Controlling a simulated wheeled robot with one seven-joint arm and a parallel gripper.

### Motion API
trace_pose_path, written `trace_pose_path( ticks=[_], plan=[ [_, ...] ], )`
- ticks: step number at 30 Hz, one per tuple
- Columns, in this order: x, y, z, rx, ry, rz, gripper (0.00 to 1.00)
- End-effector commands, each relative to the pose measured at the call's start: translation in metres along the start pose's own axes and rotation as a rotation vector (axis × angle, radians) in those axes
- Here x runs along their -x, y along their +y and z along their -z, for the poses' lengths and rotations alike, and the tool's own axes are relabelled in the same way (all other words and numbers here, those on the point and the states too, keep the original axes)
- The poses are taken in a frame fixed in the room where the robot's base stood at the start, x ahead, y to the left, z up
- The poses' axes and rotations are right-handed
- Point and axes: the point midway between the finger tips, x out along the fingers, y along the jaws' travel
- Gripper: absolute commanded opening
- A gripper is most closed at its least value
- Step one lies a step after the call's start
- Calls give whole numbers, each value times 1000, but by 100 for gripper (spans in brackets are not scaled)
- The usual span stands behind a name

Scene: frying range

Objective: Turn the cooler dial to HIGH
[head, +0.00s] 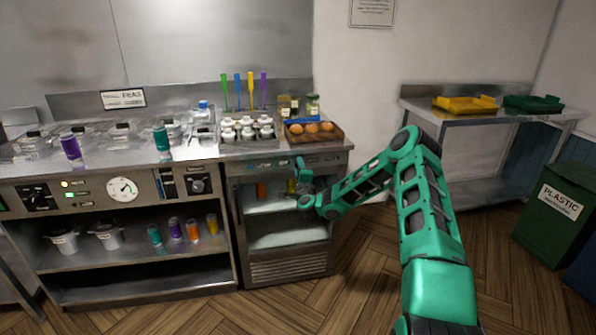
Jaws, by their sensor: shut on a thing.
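The cooler (287,268) is the low unit with a see-through front under the right end of the counter. Its control strip (328,161) runs along the top, just below the counter edge. My gripper (299,166) is at this strip, right of its middle, reaching in from the right. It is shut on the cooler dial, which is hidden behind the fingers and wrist. The dial's pointer and the HIGH mark cannot be read in the head view.
An egg tray (335,133) and several white-capped bottles (247,128) stand on the counter above. The range panel to the left has a round gauge (122,189) and a black knob (198,186). The floor in front of the cooler is clear.

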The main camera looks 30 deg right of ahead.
Motion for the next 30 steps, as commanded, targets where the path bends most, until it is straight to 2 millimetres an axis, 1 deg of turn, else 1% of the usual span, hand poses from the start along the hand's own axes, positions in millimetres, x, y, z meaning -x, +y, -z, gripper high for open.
trace_pose_path(
  ticks=[1,12,13,14,15,25,30],
  plan=[
    [2,4,3,-1,3,-6,9],
    [2,5,3,-3,3,-8,9],
    [2,5,3,-3,3,-8,39],
    [2,5,3,-3,3,-8,46],
    [2,5,3,-3,3,-7,50],
    [1,2,1,7,0,-2,50],
    [0,1,0,106,-10,7,50]
  ],
)
